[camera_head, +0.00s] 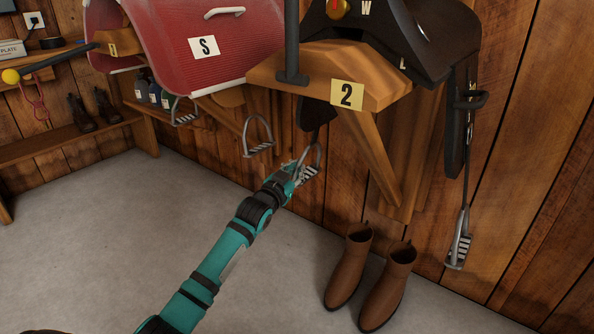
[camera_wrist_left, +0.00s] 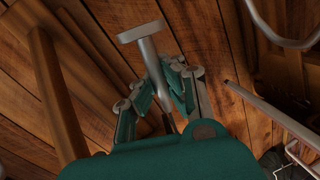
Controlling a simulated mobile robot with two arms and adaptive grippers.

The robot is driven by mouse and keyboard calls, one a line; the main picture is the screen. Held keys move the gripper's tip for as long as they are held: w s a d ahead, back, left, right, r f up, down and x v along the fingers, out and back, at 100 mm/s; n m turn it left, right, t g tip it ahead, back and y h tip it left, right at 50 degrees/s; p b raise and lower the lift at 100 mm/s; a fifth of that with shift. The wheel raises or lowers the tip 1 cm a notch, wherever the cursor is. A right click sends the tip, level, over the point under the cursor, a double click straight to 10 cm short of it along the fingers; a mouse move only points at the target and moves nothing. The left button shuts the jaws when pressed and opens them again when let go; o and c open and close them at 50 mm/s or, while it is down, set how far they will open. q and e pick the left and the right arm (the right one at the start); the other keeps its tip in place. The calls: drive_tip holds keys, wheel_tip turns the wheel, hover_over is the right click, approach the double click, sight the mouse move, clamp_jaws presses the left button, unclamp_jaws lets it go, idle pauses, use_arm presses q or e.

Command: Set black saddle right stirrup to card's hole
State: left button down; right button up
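The black saddle (camera_head: 437,38) sits on a wooden rack. A yellow card (camera_head: 347,95) reading "2" is on the rack's front. One metal stirrup (camera_head: 317,157) hangs below the saddle's left side in the picture. The other stirrup (camera_head: 459,245) hangs lower on a strap (camera_head: 467,165) at the right. My left gripper (camera_head: 296,172) is at the left-hand stirrup. In the left wrist view its fingers (camera_wrist_left: 160,88) lie close on both sides of this stirrup's grey metal (camera_wrist_left: 143,36) and appear shut on it. Strap holes cannot be made out. My right gripper is out of view.
A red saddle (camera_head: 195,55) labelled "S" is on a rack at the left, with its own stirrup (camera_head: 259,138) hanging. Brown boots (camera_head: 349,268) stand on the floor below the black saddle. A bench (camera_head: 60,140) runs along the left wall. The grey floor is open at left.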

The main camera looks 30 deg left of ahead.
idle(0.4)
use_arm(q)
drive_tip(key=shift+a+f+p, duration=0.15)
drive_tip(key=shift+f, duration=0.65)
drive_tip(key=shift+a+f+p, duration=0.15)
drive_tip(key=shift+f, duration=0.6)
drive_tip(key=c, duration=1.4)
unclamp_jaws()
drive_tip(key=shift+r, duration=0.1)
drive_tip(key=shift+s, duration=0.1)
drive_tip(key=s+d, duration=0.1)
drive_tip(key=s, duration=1)
drive_tip(key=shift+s+d, duration=0.2)
drive_tip(key=shift+s, duration=0.15)
